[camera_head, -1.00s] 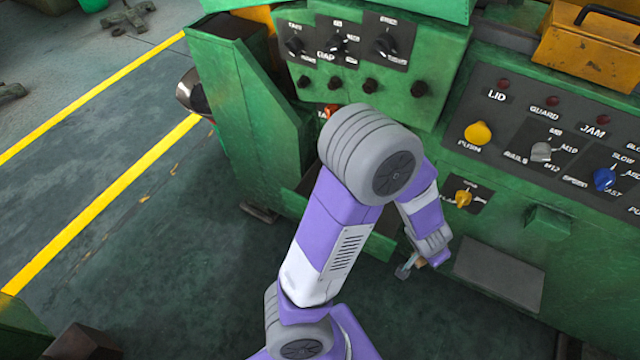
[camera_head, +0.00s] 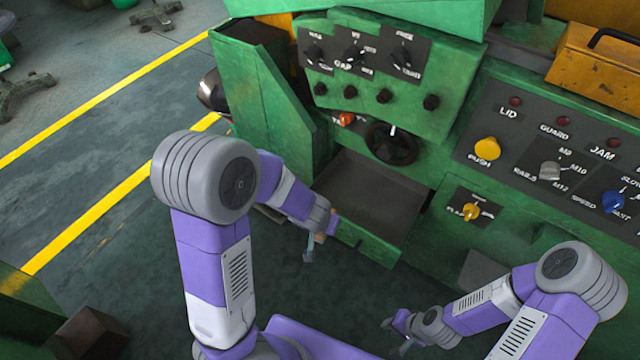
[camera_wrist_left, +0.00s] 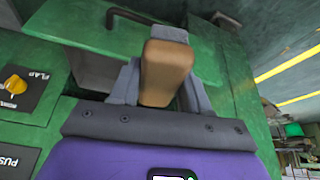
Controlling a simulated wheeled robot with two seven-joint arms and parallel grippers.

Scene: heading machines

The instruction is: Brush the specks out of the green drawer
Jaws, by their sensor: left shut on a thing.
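The green drawer (camera_head: 362,242) is pulled out of the machine, its grey floor showing; I cannot make out specks on it. My left gripper (camera_head: 328,226) is at the drawer's left front corner, shut on a brush (camera_head: 309,251) that hangs outside the drawer wall. In the left wrist view the brush's brown handle (camera_wrist_left: 167,72) is between the fingers, its bristles hidden. The drawer front with its dark handle also shows there (camera_wrist_left: 80,22). My right gripper (camera_head: 394,335) is low at the bottom, in front of the machine, seemingly open and empty.
A control panel with a yellow push button (camera_head: 487,149) and knobs is right of the drawer. A black handwheel (camera_head: 391,143) sits just above the drawer. A yellow toolbox (camera_head: 600,68) is on top. Open floor (camera_head: 130,190) with yellow lines lies left.

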